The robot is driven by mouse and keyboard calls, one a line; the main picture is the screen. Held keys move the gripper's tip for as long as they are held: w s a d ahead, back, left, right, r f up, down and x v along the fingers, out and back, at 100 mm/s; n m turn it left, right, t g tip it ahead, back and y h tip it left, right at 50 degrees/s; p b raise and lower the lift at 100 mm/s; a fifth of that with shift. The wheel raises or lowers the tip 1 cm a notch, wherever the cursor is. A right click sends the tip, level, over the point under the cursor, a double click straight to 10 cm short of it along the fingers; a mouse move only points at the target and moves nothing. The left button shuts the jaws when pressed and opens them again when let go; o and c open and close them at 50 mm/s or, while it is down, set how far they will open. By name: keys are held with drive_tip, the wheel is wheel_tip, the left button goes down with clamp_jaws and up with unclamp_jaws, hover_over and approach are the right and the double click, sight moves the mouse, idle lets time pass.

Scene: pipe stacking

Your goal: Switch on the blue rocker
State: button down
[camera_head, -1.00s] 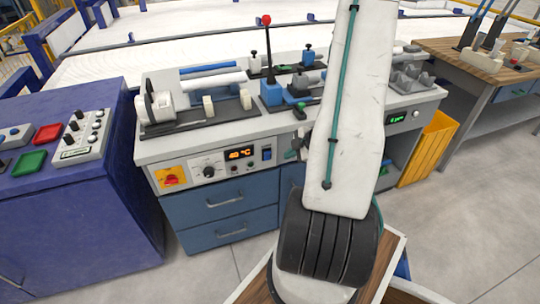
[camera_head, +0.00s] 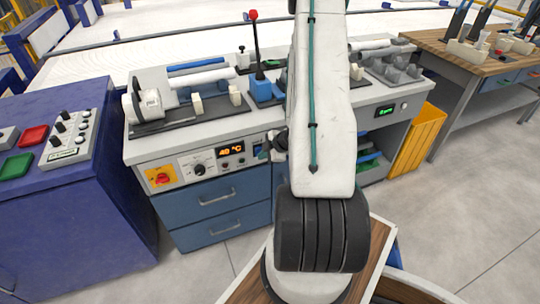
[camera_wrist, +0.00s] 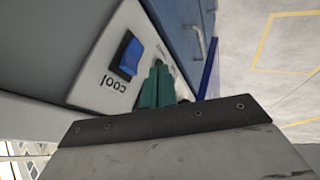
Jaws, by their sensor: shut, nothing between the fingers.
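The blue rocker (camera_wrist: 131,55) sits in a dark frame on the pale panel in the wrist view, beside the upside-down word "cool". Whether it is on or off I cannot tell. My gripper (camera_wrist: 161,70) shows there with its teal fingers shut together and empty. The fingertips lie just right of the rocker in the picture; I cannot tell whether they touch the panel. In the head view my gripper (camera_head: 274,147) is at the bench's front panel, right of the orange display (camera_head: 231,149), and largely covers the rocker's area.
The front panel also carries a red knob on a yellow plate (camera_head: 161,180) and a black dial (camera_head: 199,169). Blue drawers (camera_head: 210,210) lie below. A red-tipped lever (camera_head: 255,45) and pipe fixtures stand on the bench. A purple cabinet (camera_head: 60,220) stands left.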

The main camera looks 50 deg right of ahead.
sight(256, 150)
drive_tip(key=shift+w+d+r, duration=0.25)
drive_tip(key=shift+w+d, duration=0.3)
drive_tip(key=shift+w, duration=0.35)
drive_tip(key=shift+w+d+r, duration=0.2)
drive_tip(key=shift+w+d, duration=0.1)
drive_tip(key=shift+w, duration=0.15)
drive_tip(key=shift+r, duration=0.2)
drive_tip(key=shift+r, duration=0.6)
